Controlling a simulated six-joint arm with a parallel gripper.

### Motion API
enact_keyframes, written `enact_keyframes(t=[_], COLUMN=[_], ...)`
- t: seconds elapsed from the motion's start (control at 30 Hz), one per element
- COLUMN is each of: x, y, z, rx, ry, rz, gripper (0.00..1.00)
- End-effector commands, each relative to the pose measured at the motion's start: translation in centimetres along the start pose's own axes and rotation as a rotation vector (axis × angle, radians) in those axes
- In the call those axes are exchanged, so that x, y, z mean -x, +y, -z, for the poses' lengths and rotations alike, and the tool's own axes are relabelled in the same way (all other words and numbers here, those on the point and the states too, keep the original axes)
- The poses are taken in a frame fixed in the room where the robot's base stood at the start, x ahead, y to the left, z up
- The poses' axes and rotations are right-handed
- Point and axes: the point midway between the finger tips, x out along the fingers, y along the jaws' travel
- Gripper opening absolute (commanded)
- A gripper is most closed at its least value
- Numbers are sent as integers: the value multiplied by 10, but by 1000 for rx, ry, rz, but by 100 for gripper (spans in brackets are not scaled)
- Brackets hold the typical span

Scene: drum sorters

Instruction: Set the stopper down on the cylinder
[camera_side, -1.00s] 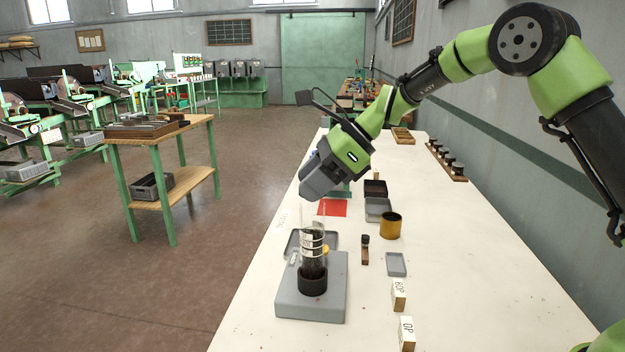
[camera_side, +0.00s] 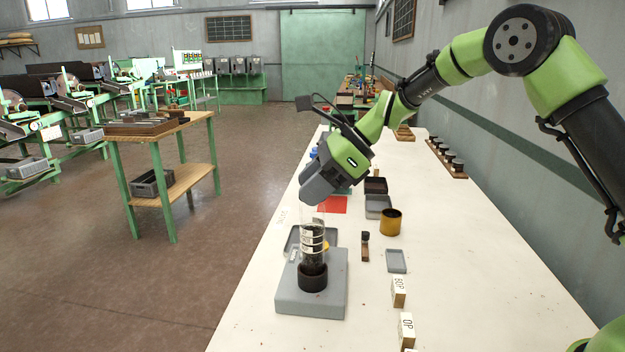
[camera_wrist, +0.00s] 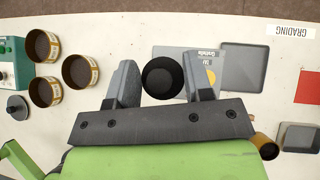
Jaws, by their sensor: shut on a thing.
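My gripper (camera_wrist: 163,84) is shut on a dark round stopper (camera_wrist: 163,77), seen from above between its two fingers in the wrist view. The clear cylinder (camera_side: 312,240) stands upright in a dark ring on a grey base (camera_side: 330,295) in the side view. It has white label bands and dark contents. My gripper (camera_side: 318,198) is just above the cylinder's top in the side view. The stopper is hidden there by the gripper body, so I cannot tell whether it touches the rim. The wrist view hides the cylinder below the stopper.
A yellow-brown cup (camera_side: 391,224), a small grey tray (camera_side: 397,261) and marked blocks (camera_side: 399,293) stand right of the base. A red square (camera_side: 333,205) lies behind. Three cups (camera_wrist: 80,70) and a green box (camera_wrist: 14,64) show left in the wrist view.

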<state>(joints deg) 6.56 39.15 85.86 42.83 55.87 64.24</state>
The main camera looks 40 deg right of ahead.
Motion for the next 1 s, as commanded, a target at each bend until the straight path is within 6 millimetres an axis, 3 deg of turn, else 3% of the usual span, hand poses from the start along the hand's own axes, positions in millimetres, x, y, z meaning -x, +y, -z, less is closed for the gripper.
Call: enact_keyframes(t=[0.23, 0.27, 0.37, 0.73, 1.0], x=[-4, -4, -4, 3, 54], y=[0, 0, 0, -1, -1], z=[4, 4, 4, 4, 4], rx=[-2, -1, -1, 0, 0], ry=[0, 0, 0, 0, -2], rz=[0, 0, 1, 3, 7], gripper=[24, 54, 77, 77, 77])
